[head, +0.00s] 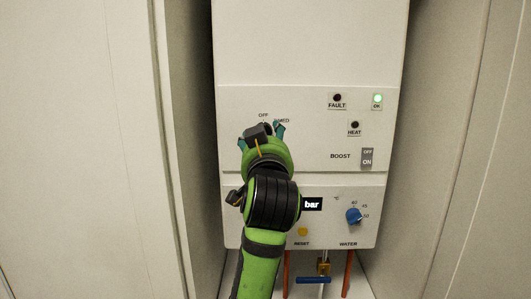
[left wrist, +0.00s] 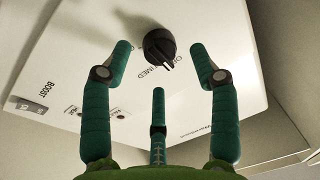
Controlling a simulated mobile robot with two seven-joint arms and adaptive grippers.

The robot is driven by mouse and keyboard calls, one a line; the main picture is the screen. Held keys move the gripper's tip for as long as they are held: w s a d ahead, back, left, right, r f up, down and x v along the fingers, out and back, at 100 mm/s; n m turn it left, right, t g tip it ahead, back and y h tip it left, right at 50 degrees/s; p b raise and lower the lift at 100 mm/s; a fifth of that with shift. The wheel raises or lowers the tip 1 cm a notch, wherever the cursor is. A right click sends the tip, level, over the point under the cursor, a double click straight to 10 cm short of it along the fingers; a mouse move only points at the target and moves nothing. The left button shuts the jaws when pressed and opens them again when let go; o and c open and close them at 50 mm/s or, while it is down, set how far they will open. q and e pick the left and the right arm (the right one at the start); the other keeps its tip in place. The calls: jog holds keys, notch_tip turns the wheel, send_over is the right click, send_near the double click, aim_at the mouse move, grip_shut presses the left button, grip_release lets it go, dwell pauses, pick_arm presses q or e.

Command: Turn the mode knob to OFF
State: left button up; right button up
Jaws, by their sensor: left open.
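The mode knob (left wrist: 158,45) is black and round with a raised grip, on the white boiler front in the left wrist view. Its pale mark faces the printed labels, near OFF and TIMED; I cannot tell exactly which it meets. My left gripper (left wrist: 160,62) is open, with green fingers on either side of the knob and a third finger below; no contact shows. In the head view my left gripper (head: 262,138) is in front of the knob and hides most of it. The OFF label (head: 263,115) shows just above. My right gripper is not in view.
The boiler (head: 310,50) hangs in a narrow recess between pale side panels. To the right are a lit green OK lamp (head: 377,98), a BOOST switch (head: 367,159) and a blue water knob (head: 353,216). A yellow reset button (head: 303,232) and pipes are below.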

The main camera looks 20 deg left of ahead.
pick_arm(q)
jog(key=r+v, duration=0.1)
jog(key=v, duration=0.8)
jog(key=shift+s+f, duration=0.15)
jog(key=shift+f, duration=0.25)
jog(key=shift+d, duration=0.1)
